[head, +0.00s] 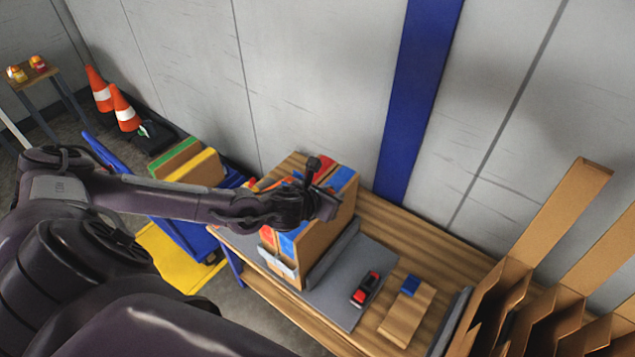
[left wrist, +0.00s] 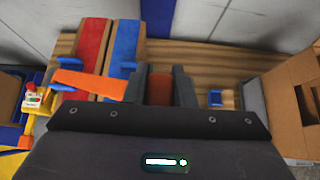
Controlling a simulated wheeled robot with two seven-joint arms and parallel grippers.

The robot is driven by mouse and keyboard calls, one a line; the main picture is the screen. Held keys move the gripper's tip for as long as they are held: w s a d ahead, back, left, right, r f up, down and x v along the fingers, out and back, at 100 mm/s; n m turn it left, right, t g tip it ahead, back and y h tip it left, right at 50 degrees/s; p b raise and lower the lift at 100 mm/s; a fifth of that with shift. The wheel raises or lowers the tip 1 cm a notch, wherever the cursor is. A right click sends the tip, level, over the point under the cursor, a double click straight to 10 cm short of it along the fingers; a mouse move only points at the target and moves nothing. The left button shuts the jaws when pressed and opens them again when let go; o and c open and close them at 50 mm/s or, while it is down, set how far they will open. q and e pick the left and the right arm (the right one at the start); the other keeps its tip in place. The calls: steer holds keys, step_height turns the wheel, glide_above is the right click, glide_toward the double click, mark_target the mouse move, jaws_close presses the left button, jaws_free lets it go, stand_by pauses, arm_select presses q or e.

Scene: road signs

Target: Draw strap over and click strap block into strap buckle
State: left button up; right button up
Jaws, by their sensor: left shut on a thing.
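My left gripper (head: 325,200) is above the stack of upright panels (head: 330,235) with red and blue top faces. In the left wrist view its two dark fingers (left wrist: 161,88) are shut on a red-brown block, which looks like the strap block (left wrist: 160,90). An orange strap (left wrist: 90,83) runs across the red and blue tops toward the fingers; its end at the gripper is partly hidden. A pale bracket (head: 278,262) is on the stack's lower front; I cannot tell whether it is the strap buckle. My right gripper is not in view.
The stack stands on a grey mat (head: 340,310) on a wooden bench (head: 440,250). A red and black item (head: 365,288) and a wooden block with a blue patch (head: 407,305) lie right of it. Cardboard dividers (head: 500,305) stand at the right. A blue cart is behind my arm.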

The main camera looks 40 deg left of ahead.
arm_select(q)
steer(key=d+f+b, duration=0.1)
steer(key=d+b, duration=0.3)
steer(key=d, duration=1)
arm_select(e)
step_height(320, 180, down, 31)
steer(key=b, duration=2.7)
arm_select(q)
steer(key=w+f+b, duration=0.1)
steer(key=w+f, duration=0.1)
steer(key=f, duration=0.9)
steer(key=w+f+b, duration=0.1)
steer(key=w+f, duration=0.1)
steer(key=f, duration=1)
steer(key=w+f+b, duration=0.2)
steer(key=f, duration=1)
steer(key=shift+w+f, duration=0.15)
steer(key=shift+w, duration=0.1)
steer(key=shift+f+b, duration=0.4)
steer(key=shift+b, duration=0.05)
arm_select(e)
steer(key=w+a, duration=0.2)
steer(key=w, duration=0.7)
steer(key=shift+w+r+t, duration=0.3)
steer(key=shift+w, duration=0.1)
arm_select(q)
steer(key=shift+f+b, duration=0.6)
steer(key=shift+f, duration=0.05)
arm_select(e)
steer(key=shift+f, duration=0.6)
